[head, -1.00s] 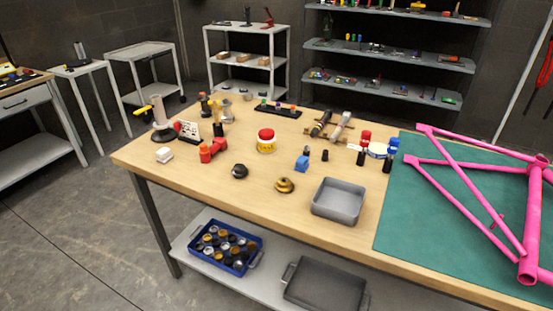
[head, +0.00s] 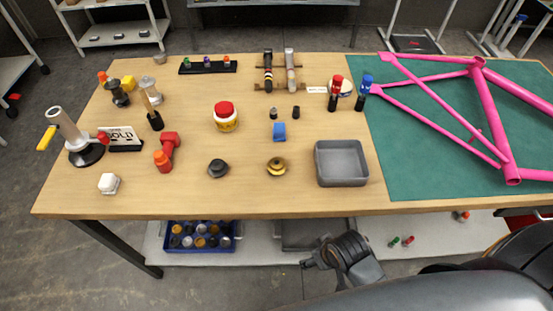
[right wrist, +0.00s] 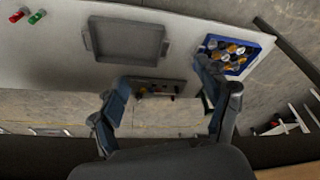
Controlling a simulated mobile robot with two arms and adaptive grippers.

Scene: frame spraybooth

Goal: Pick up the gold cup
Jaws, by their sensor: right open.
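The gold cup (head: 277,167), a small round gold part with a dark hole, sits on the wooden workbench (head: 230,195) near its front edge in the head view. It is left of the grey square tray and right of a black round part (head: 218,168). My right gripper (head: 318,256) is below and in front of the bench edge, apart from the cup. In the right wrist view its fingers (right wrist: 166,84) are spread wide with nothing held between them. The gold cup on the bench top cannot be made out in that view. My left gripper is not in view.
A pink frame (head: 493,115) lies on the green mat (head: 420,175). The lower shelf holds a blue bin (right wrist: 261,63) of several round parts and a grey tray (right wrist: 93,49).

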